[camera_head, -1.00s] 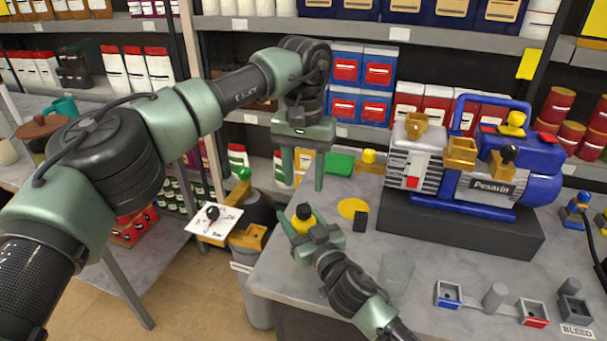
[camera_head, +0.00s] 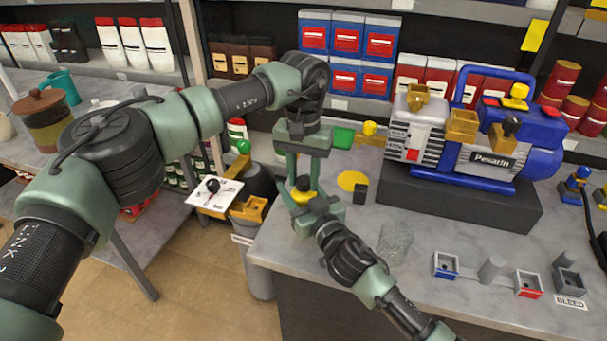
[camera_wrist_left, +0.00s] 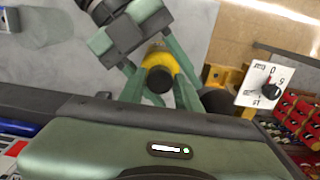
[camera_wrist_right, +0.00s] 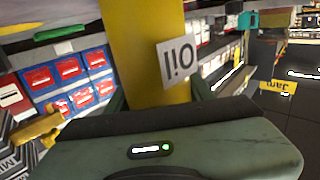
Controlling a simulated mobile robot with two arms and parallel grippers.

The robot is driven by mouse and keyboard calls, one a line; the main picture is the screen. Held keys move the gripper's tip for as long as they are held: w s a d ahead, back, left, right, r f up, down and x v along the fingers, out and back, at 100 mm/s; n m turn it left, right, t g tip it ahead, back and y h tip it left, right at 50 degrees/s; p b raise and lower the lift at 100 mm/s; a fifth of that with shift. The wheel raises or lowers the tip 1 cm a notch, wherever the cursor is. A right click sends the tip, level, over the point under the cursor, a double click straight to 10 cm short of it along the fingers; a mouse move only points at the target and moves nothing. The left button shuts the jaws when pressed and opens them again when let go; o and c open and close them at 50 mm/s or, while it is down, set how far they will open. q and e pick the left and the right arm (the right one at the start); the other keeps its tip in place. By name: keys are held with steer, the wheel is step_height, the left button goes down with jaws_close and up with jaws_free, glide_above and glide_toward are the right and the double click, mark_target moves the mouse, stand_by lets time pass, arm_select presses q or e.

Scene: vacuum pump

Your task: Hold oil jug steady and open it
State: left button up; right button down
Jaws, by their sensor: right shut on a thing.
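The oil jug (camera_head: 301,199) is yellow with a black cap (camera_head: 302,183). It is at the left end of the bench, mostly hidden by my grippers. My right gripper (camera_head: 312,208) is shut on its body. In the right wrist view the yellow jug (camera_wrist_right: 145,45) fills the middle, with a white "Oil" label (camera_wrist_right: 178,60). My left gripper (camera_head: 304,186) points down over the jug from above. In the left wrist view its two fingers stand apart on either side of the cap (camera_wrist_left: 158,80), with gaps showing.
A blue and grey pump (camera_head: 485,150) stands on a dark block at the right. A yellow disc (camera_head: 352,181) and a small black block (camera_head: 360,194) lie beside the jug. A clear glass (camera_head: 395,242) stands nearer the front. A gauge card (camera_head: 213,195) is left of the bench.

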arm_select(q)
jaws_close()
steer(key=n, duration=2.1)
steer(key=shift+r, duration=0.1)
steer(key=n, duration=2.6)
steer(key=shift+r, duration=0.1)
steer(key=n, duration=0.7)
steer(key=shift+w, duration=0.1)
steer(key=shift+r, duration=0.25)
steer(key=shift+r, duration=0.9)
